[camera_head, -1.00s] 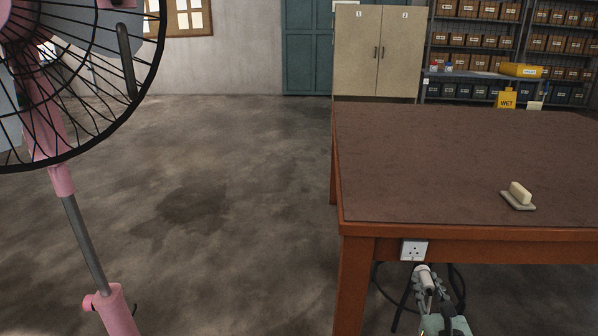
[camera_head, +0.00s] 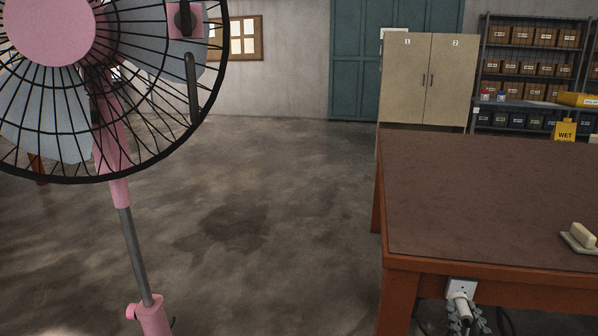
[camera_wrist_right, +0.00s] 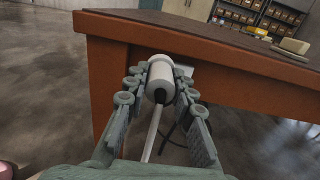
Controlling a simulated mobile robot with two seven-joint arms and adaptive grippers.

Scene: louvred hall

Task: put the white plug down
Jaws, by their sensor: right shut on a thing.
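The white plug (camera_head: 463,308) is held by my right gripper (camera_head: 466,322) just in front of the table's front side. In the right wrist view the plug (camera_wrist_right: 159,77) sits between the two jointed fingers of the gripper (camera_wrist_right: 156,92), which are shut on it. A pale cable runs from its dark end back towards me. The white wall socket (camera_head: 461,286) is fixed under the tabletop edge, and the plug overlaps its lower part in the head view. I cannot tell whether the plug touches it. My left gripper is not in view.
The brown-topped table (camera_head: 470,190) is mostly bare, with a cream block on a grey dish (camera_head: 580,237) at its right. A pink fan (camera_head: 120,185) stands at left. A cabinet (camera_head: 428,80) and shelves stand behind. The floor between fan and table is clear.

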